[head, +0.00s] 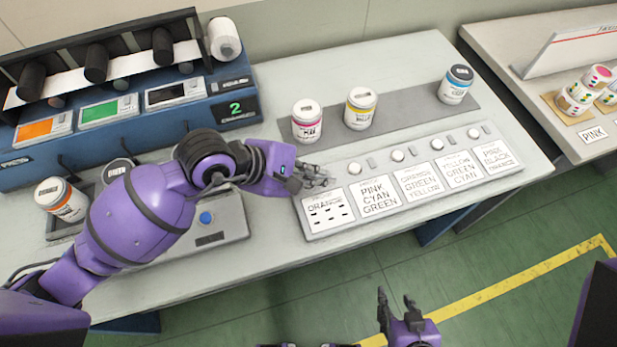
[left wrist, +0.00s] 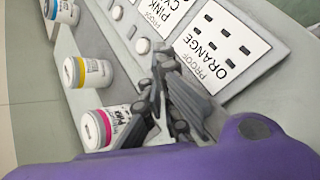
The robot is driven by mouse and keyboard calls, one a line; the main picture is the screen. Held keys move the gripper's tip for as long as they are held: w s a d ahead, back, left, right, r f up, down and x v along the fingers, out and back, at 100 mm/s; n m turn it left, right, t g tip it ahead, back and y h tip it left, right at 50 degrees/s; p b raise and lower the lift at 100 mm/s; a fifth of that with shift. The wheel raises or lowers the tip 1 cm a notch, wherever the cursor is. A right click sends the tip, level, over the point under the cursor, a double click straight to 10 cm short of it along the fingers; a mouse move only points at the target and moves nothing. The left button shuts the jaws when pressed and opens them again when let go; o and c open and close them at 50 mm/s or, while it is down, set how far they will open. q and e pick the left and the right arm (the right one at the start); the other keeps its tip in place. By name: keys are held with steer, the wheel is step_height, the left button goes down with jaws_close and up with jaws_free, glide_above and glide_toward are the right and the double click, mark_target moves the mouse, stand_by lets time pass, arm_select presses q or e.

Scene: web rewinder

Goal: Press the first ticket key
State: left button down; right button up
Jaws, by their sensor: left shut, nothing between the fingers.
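The grey key panel (head: 412,205) carries a row of ticket cards with round white keys above them. The first card (head: 328,212) reads ORANGE with black bars; it also shows in the left wrist view (left wrist: 222,45). My left gripper (head: 326,179) is shut and empty, right above that card, where the first key is hidden behind the fingers. I cannot tell whether the fingertips touch it. The second key (head: 354,168) is in plain view, also in the left wrist view (left wrist: 142,46). My right gripper (head: 397,302) is open and empty, in front of the table.
Pink-banded (head: 306,121), yellow-banded (head: 361,108) and blue-banded (head: 456,84) jars stand on a grey strip behind the panel. The blue machine (head: 130,115) is at left. An orange-banded jar (head: 62,199) and a blue button (head: 206,218) are near my left arm.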

arm_select(q)
steer(key=shift+f, duration=0.5)
arm_select(e)
steer(key=shift+f, duration=0.25)
steer(key=shift+s, duration=0.2)
arm_select(q)
steer(key=shift+f+b, duration=0.15)
steer(key=shift+b, duration=0.15)
arm_select(e)
steer(key=shift+s+f, duration=0.25)
steer(key=shift+s, duration=0.2)
